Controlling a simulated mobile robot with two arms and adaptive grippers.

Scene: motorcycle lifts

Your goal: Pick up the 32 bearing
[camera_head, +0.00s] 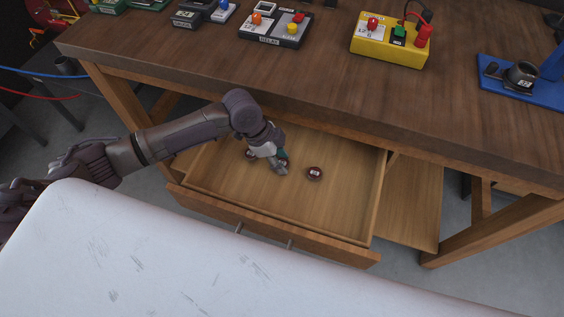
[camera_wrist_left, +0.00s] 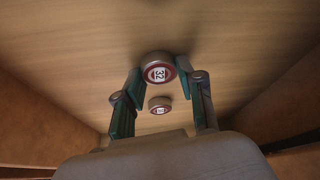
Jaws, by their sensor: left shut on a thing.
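The 32 bearing (camera_wrist_left: 157,68), a round dark red disc with a white label reading 32, shows in the left wrist view between my left fingertips (camera_wrist_left: 158,78). Both fingers touch its sides, so the gripper is shut on it. In the head view my left gripper (camera_head: 278,162) reaches down into the open drawer, and its fingers largely hide the held bearing. I cannot tell whether the bearing still touches the drawer floor. My right gripper is in neither view.
The wooden drawer (camera_head: 340,214) is pulled out beneath the bench (camera_head: 320,75). Another bearing (camera_head: 314,173) lies right of my gripper, and one (camera_head: 250,155) lies left of it. A smaller-looking bearing (camera_wrist_left: 160,105) shows in the wrist view. The drawer's front area is clear.

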